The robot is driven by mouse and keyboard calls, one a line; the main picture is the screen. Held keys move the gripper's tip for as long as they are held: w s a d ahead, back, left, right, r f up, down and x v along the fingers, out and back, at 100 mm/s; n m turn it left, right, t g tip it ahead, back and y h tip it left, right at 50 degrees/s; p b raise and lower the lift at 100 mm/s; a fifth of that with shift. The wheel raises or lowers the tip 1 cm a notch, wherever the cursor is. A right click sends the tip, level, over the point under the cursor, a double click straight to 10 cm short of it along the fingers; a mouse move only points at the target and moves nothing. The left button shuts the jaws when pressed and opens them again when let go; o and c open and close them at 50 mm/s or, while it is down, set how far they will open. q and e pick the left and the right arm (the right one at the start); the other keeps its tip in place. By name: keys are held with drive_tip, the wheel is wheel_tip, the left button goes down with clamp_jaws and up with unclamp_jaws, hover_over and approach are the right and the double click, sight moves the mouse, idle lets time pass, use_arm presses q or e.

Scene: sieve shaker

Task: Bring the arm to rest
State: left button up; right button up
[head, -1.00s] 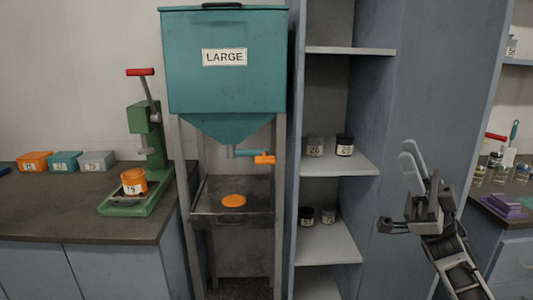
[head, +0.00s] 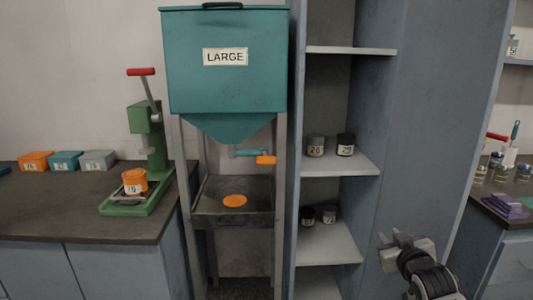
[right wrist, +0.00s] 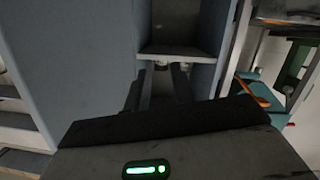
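My right gripper (head: 392,239) is low at the right in the head view, in front of the blue cabinet side. Its arm comes up from the bottom edge. In the right wrist view its two fingers (right wrist: 160,72) stand apart with nothing between them, pointing toward a shelf opening. My left arm and gripper are not in view.
A shelf unit (head: 332,164) with several labelled jars stands left of my right gripper. A teal hopper marked LARGE (head: 225,90), a green press (head: 150,150) and a dark counter (head: 60,205) are further left. Another counter with purple items (head: 505,204) is at the right.

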drive_tip(key=s+a+f+g+y, duration=0.1)
drive_tip(key=s+a+f, duration=0.45)
drive_tip(key=s, duration=0.25)
drive_tip(key=s+a+f+g+y, duration=0.1)
drive_tip(key=s+a+f, duration=0.3)
drive_tip(key=s+f, duration=0.35)
drive_tip(key=s+a+f+g+y, duration=0.1)
drive_tip(key=s+a, duration=0.2)
drive_tip(key=s, duration=0.6)
drive_tip(key=s+a+f+g+y, duration=0.1)
drive_tip(key=s+a, duration=0.3)
drive_tip(key=s, duration=0.5)
drive_tip(key=shift+g, duration=0.3)
